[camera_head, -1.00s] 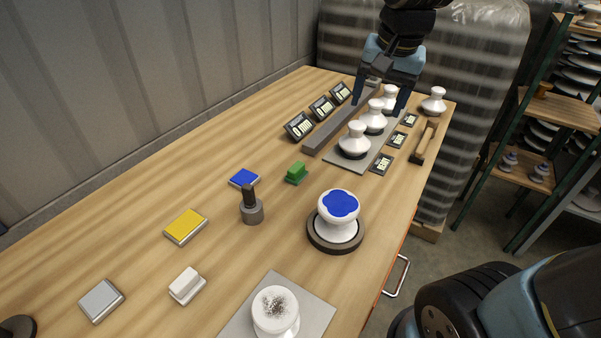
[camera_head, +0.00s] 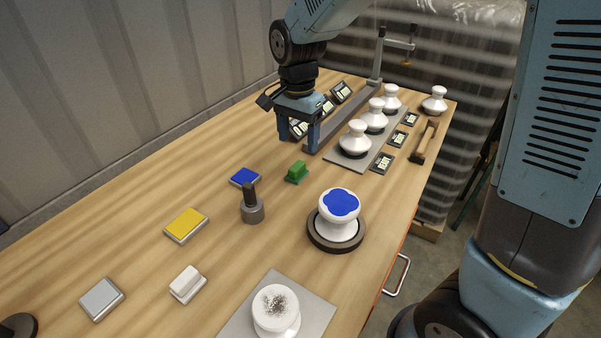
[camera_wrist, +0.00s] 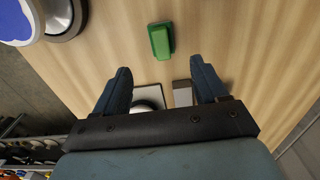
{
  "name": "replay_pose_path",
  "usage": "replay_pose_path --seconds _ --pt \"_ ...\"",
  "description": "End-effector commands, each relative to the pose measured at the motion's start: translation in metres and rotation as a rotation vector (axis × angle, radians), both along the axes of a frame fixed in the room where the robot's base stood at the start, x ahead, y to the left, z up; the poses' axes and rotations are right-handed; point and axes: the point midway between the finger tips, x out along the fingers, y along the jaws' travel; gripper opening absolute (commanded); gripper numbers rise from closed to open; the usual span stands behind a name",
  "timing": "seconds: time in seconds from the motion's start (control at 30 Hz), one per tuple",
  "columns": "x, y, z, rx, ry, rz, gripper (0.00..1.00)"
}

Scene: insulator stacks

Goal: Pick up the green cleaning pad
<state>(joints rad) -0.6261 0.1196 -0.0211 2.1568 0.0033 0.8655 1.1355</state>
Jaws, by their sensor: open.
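The green cleaning pad (camera_head: 296,171) lies on the wooden table, near its middle. It also shows in the wrist view (camera_wrist: 160,41), ahead of the fingers and roughly centred between their lines. It has a lighter green block on top of a darker green base. My gripper (camera_head: 299,146) is open and empty, pointing down above the table just behind the pad in the head view. In the wrist view my gripper's two blue fingers (camera_wrist: 161,80) are spread wide, apart from the pad.
A blue pad (camera_head: 245,177) and a dark upright-handled tool (camera_head: 251,207) lie left of the green pad. A white insulator with a blue top (camera_head: 339,212) stands on a round base to the right. White insulators (camera_head: 354,138) and a grey rail (camera_head: 345,126) stand behind.

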Motion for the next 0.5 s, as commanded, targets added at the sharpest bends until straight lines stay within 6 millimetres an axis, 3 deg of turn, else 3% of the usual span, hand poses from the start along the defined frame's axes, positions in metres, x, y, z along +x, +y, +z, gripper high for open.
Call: replay_pose_path --seconds 0.2,0.5 --pt "-0.001 0.000 -0.034 -0.002 0.003 0.001 0.72" --pt "-0.001 0.000 -0.053 -0.001 0.002 0.001 0.72"
